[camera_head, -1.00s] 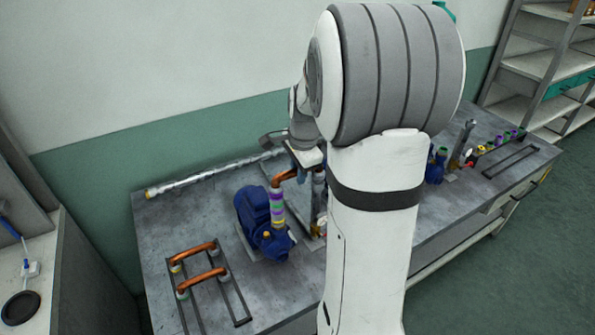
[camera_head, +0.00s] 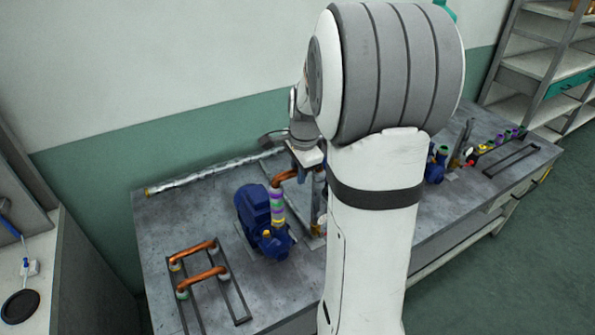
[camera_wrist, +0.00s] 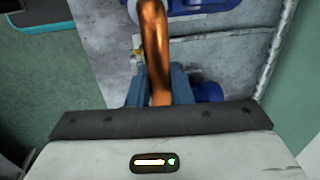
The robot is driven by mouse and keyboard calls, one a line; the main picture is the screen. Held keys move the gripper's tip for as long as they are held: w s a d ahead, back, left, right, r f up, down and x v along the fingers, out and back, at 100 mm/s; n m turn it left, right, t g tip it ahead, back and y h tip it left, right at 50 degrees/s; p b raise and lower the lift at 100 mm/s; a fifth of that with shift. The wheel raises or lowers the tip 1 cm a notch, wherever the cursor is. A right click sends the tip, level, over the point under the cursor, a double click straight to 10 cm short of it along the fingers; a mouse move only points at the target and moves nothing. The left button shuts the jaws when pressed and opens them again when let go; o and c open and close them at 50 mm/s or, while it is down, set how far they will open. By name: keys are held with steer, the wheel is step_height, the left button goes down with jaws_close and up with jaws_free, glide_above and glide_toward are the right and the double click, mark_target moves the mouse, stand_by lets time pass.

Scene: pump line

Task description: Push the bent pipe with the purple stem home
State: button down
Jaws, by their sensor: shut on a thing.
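A copper bent pipe (camera_head: 285,177) runs from above a banded stem (camera_head: 277,207) on a blue pump (camera_head: 254,207) toward my gripper. The stem shows purple, green and yellow bands. In the wrist view the pipe (camera_wrist: 155,40) runs up the picture from between the blue-grey fingers of my gripper (camera_wrist: 158,88), which is shut on it. At the top, the pipe's far end meets a pale ring near blue pump parts. I cannot tell how deep either end sits. In the head view my arm hides much of the gripper and the pipe's right end.
Two more copper bent pipes (camera_head: 203,276) lie on a dark rack (camera_head: 240,308) at the bench's front left. A long silvery pipe (camera_head: 210,172) runs along the back edge. More blue pump parts (camera_head: 436,165) and coloured fittings (camera_head: 498,141) stand to the right of my arm.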

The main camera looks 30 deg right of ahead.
steer(key=shift+f, duration=0.25)
steer(key=c, duration=1.2)
jaws_free()
steer(key=shift+c, duration=0.2)
steer(key=shift+r, duration=0.1)
steer(key=shift+s+r+p, duration=0.15)
steer(key=shift+r+p, duration=0.5)
steer(key=shift+r, duration=0.3)
steer(key=shift+s+r+p, duration=0.2)
steer(key=shift+r+p, duration=0.5)
steer(key=shift+r, duration=0.3)
steer(key=shift+s+r+p, duration=0.15)
steer(key=shift+r+p, duration=0.5)
steer(key=shift+r, duration=0.3)
step_height(320, 180, up, 8)
steer(key=s+b, duration=0.1)
steer(key=shift+s+f, duration=0.15)
steer(key=shift+s, duration=0.05)
